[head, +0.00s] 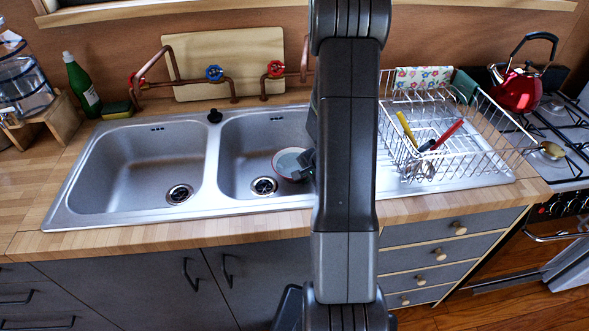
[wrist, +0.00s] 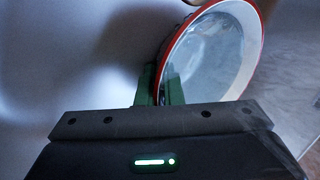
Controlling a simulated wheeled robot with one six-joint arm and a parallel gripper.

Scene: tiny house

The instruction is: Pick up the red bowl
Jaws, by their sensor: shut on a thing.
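The red bowl (head: 290,164) is in the right basin of the double sink, beside the drain. It has a red rim and a pale inside, and its right part is hidden by my gripper and arm. In the wrist view the bowl (wrist: 212,50) is tilted, with its open side facing the camera. My gripper (wrist: 160,88) has its green fingers at the bowl's lower left rim and is shut on that edge. In the head view my gripper (head: 308,163) shows only partly beside the arm. I cannot tell if the bowl touches the basin floor.
The sink's left basin (head: 140,165) is empty. A wire dish rack (head: 450,135) with utensils stands right of my arm. Copper pipes with a blue tap (head: 214,73) run behind the sink. A green bottle (head: 82,88) stands at the left, a red kettle (head: 518,90) at the right.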

